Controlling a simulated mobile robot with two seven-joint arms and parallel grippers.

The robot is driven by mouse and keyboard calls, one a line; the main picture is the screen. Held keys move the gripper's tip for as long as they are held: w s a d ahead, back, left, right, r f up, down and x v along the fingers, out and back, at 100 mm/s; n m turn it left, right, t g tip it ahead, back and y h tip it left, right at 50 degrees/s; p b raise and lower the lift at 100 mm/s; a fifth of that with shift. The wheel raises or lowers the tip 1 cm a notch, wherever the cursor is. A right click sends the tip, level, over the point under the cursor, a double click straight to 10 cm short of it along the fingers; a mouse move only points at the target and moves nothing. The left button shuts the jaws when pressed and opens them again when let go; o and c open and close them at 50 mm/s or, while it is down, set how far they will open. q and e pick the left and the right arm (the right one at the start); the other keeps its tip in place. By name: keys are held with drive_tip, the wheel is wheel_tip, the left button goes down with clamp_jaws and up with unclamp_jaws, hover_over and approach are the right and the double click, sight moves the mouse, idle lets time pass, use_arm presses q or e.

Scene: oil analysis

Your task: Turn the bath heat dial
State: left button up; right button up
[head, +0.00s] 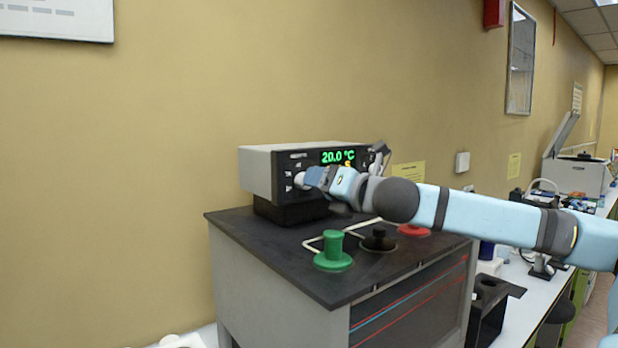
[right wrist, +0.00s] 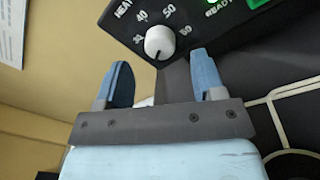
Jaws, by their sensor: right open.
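The bath heat dial (right wrist: 160,42) is a white knob with a dark pointer line on the black control panel (right wrist: 115,14), with numbers printed around it. In the head view the control box (head: 275,175) sits on the bath and its display reads 20.0 °C in green. My right gripper (right wrist: 165,75) is open, its two blue fingers apart. The dial lies just beyond the fingertips and between them in the right wrist view. In the head view my right gripper (head: 312,179) is at the panel's lower left and partly covers the dial. My left gripper is not in view.
The bath's black top (head: 275,250) carries a green stopper (head: 333,248), a black stopper (head: 378,240) and a red one (head: 413,230), with a pale tube between them. A bench with instruments runs to the right. The wall stands close behind.

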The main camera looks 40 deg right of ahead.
drive_tip(key=shift+w, duration=2.3)
drive_tip(key=c, duration=0.9)
